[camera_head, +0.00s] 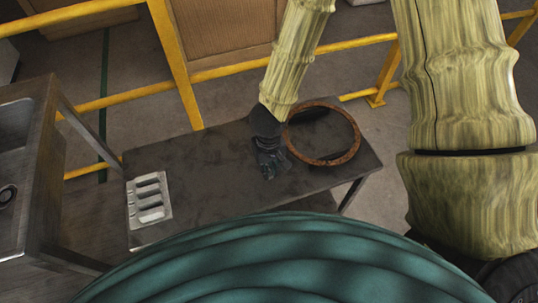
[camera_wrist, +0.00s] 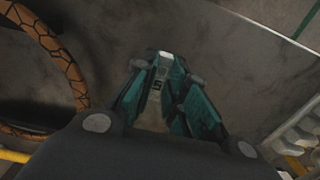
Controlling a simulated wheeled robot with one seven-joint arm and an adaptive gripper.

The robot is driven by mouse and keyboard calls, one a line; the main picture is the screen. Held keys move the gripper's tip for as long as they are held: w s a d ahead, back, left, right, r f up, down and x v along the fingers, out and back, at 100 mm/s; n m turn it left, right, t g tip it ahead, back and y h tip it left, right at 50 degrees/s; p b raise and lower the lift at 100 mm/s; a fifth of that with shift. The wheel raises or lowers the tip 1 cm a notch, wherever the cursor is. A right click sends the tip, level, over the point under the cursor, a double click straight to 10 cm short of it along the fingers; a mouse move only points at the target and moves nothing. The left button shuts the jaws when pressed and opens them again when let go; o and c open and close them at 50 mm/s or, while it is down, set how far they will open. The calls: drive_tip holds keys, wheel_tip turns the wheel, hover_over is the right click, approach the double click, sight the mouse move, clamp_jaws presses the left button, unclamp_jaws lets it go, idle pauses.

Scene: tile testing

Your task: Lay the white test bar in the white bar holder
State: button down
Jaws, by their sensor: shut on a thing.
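The white bar holder (camera_head: 133,213) is a pale grey-white tray with several slots, lying on the left end of the dark table. Part of it also shows at the right edge of the wrist view (camera_wrist: 304,128). My gripper (camera_head: 270,172) is over the middle-right of the table, apart from the holder and to its right. In the wrist view its teal fingers (camera_wrist: 167,66) are closed together on a small white piece, the white test bar (camera_wrist: 164,57). Most of the bar is hidden by the fingers, and I cannot make it out in the head view.
A rusty brown ring (camera_head: 352,150) lies on the table (camera_head: 215,165) just right of my gripper. The tabletop between gripper and holder is clear. A metal sink unit (camera_head: 40,150) stands at left. Yellow rails (camera_head: 240,68) run behind the table.

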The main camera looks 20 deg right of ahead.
drive_tip(key=s, duration=0.2)
drive_tip(key=s+a, duration=0.1)
drive_tip(key=s, duration=0.1)
drive_tip(key=s+a+b, duration=0.1)
drive_tip(key=s, duration=0.1)
drive_tip(key=shift+r, duration=0.3)
drive_tip(key=shift+w+r, duration=0.15)
drive_tip(key=shift+w, duration=0.25)
drive_tip(key=w, duration=0.3)
drive_tip(key=w+d+r+p, duration=0.1)
drive_tip(key=w, duration=0.1)
drive_tip(key=w+p, duration=0.1)
drive_tip(key=w, duration=0.2)
drive_tip(key=shift+w+d+r, duration=0.2)
drive_tip(key=shift+w+d, duration=0.1)
drive_tip(key=shift+d, duration=0.05)
drive_tip(key=w+d+r+p, duration=0.1)
drive_tip(key=w+d, duration=0.3)
drive_tip(key=w, duration=0.4)
drive_tip(key=shift+d+r+p, duration=0.15)
drive_tip(key=shift+d+p, duration=0.05)
drive_tip(key=shift+p, duration=0.5)
drive_tip(key=shift+r, duration=0.1)
